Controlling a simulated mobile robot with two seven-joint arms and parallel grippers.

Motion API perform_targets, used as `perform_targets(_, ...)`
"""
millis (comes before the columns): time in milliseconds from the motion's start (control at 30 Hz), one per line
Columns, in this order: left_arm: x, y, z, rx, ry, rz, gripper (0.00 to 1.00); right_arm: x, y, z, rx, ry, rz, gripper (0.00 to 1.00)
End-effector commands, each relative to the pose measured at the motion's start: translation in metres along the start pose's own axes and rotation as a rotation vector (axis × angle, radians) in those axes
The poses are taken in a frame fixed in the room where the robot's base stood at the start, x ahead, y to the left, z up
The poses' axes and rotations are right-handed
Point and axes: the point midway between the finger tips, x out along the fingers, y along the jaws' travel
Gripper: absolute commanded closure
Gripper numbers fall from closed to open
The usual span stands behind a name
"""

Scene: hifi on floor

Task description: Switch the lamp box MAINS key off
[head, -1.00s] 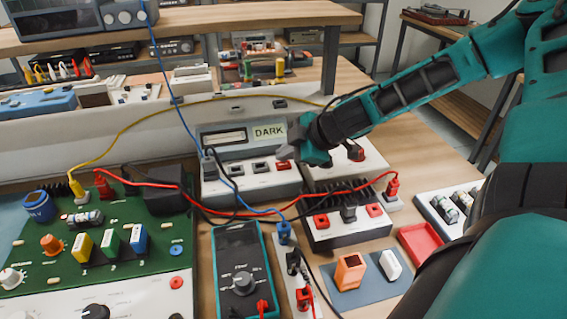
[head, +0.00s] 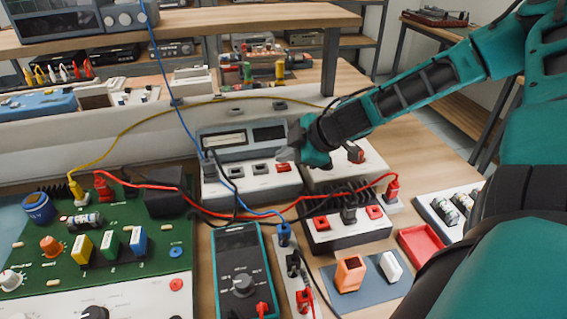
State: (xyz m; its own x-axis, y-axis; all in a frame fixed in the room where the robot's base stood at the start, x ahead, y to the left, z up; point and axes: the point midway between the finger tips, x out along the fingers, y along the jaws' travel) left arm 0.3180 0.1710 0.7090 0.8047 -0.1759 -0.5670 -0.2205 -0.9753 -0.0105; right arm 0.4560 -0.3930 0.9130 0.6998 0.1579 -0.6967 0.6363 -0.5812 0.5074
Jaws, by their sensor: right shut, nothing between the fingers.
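A grey-and-white box (head: 215,190) stands at the back middle, with a dark screen and a row of keys. Its screen (head: 268,136) is blank. A red key (head: 284,168) sits at the right end of the row, beside grey keys (head: 260,169). I cannot read the labels, so I cannot tell for sure which key is MAINS. My right gripper (head: 286,154) is shut and empty, just above and behind the red key; I cannot tell whether it touches the box. My left gripper is not in view.
A white box with a red knob (head: 356,155) stands right of the grey-and-white box. A blue lead (head: 183,110) and a red lead (head: 290,207) run close by. A multimeter (head: 243,275) and a green circuit board (head: 150,232) lie in front.

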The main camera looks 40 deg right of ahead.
Motion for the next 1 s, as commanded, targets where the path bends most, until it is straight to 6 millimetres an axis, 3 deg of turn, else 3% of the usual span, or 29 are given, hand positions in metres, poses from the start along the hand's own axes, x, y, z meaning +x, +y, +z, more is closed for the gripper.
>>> perform_targets(267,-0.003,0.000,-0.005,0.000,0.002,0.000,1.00,-0.004,0.003,-0.003,0.000,0.000,0.000,1.00)
perform_targets(800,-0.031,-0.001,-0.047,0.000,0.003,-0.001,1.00,-0.041,0.030,-0.030,0.000,0.001,0.000,1.00)
perform_targets(1000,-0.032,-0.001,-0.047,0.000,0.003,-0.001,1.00,-0.042,0.030,-0.030,0.000,0.000,-0.001,1.00)
